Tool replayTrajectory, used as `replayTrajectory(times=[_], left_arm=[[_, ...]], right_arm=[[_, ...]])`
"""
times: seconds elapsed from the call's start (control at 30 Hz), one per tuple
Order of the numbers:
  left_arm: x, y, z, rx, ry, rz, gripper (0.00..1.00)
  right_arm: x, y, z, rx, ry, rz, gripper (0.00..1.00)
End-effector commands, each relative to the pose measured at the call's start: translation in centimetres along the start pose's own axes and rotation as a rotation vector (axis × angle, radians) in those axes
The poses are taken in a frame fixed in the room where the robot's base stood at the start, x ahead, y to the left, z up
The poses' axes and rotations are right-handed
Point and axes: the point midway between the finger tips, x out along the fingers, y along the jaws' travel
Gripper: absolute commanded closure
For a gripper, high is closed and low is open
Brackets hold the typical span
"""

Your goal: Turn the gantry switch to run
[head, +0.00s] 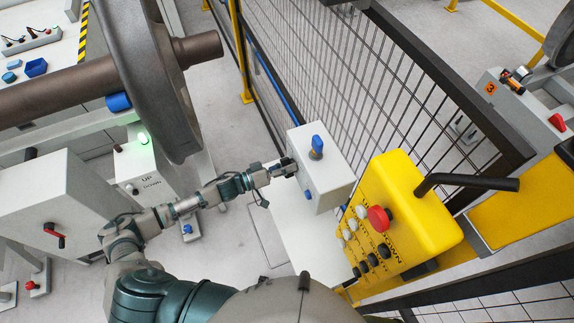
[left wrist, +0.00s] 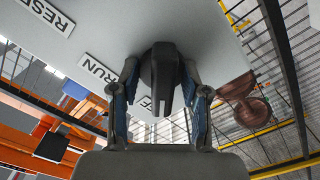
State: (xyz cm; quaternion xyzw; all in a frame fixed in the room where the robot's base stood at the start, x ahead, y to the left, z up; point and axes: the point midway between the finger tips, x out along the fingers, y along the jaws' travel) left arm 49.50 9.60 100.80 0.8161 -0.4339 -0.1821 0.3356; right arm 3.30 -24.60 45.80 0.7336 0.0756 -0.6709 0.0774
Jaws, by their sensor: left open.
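The gantry switch is a dark rotary knob (left wrist: 161,72) on a light grey panel (left wrist: 190,22) in the left wrist view. My left gripper (head: 284,168) is open, with one finger on each side of the knob; I cannot tell whether they touch it. A RUN label (left wrist: 99,70) is left of the knob and a RESET label (left wrist: 48,14) is further up left. A third label is partly hidden behind the knob and finger. In the head view the gripper is at the left face of a grey box (head: 334,182), and the knob is hidden there. My right gripper is not in view.
A blue knob (head: 317,146) stands on the box's top. A yellow control pendant (head: 415,215) with a red button (head: 379,218) is close on the right. A mesh fence (head: 350,80) is behind. A large wheel (head: 150,75) on an axle is at left.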

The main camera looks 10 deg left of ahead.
Motion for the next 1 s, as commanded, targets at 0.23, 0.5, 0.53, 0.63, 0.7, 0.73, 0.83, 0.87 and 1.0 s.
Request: replayTrajectory(times=[0.23,0.5,0.53,0.63,0.7,0.73,0.83,0.87,1.0], left_arm=[[-0.3,-0.3,-0.1,-0.002,0.002,0.000,0.57],[-0.2,-0.3,-0.1,-0.001,0.001,-0.005,1.00],[-0.2,-0.3,-0.1,0.000,0.001,-0.005,1.00],[-0.2,-0.4,-0.1,0.004,0.001,-0.007,0.99],[-0.2,-0.4,-0.1,0.014,0.001,-0.007,1.00],[-0.2,-0.4,-0.1,0.020,0.001,-0.007,1.00],[-0.2,-0.4,-0.1,0.053,0.001,-0.007,1.00],[-0.2,-0.3,-0.1,0.065,0.001,-0.007,1.00],[-0.2,-0.3,-0.2,0.151,0.002,-0.008,1.00]], right_arm=[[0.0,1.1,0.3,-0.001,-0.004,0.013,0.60],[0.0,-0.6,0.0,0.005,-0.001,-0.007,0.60],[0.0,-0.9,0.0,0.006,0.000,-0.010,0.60],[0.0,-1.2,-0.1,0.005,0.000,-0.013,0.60],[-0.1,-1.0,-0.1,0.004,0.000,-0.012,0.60],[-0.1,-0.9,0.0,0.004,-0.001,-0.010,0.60],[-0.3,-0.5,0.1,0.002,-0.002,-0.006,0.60],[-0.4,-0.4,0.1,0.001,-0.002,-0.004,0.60],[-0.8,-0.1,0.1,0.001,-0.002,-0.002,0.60]])
